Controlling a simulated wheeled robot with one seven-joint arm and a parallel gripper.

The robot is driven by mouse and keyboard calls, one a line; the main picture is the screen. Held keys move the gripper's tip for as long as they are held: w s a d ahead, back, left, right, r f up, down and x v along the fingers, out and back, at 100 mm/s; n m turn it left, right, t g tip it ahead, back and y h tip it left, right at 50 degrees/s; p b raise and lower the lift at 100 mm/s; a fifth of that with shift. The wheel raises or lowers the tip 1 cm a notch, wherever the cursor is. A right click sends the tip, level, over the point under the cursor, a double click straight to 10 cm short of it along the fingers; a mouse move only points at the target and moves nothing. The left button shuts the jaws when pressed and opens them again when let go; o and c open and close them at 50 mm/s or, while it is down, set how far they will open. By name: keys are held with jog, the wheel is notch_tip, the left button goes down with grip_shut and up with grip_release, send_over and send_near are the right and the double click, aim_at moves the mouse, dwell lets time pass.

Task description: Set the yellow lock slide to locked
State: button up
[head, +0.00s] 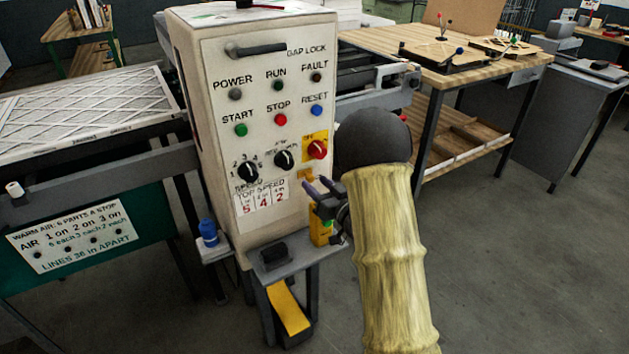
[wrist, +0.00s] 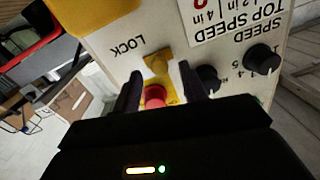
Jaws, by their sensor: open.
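The yellow lock slide (head: 306,174) shows as a small yellow piece low on the right of the control panel, under the red knob (head: 317,149) on its yellow plate. In the wrist view, which is upside down, the slide (wrist: 157,63) lies beside the word LOCK, just beyond my fingertips. My gripper (head: 317,189) is at the panel's lower right, partly in front of the slide. In the wrist view my gripper (wrist: 159,78) is open, with the red knob (wrist: 155,96) seen between its fingers. I cannot tell the slide's setting or whether a finger touches it.
The panel of the white control cabinet (head: 222,130) carries black dials (head: 247,171) left of the slide. A yellow box (head: 321,229) sits below my gripper. A blue-capped item (head: 208,232) stands lower left. A wooden bench (head: 465,70) is at right; floor before it is clear.

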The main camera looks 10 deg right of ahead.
jog(key=shift+x, duration=1.1)
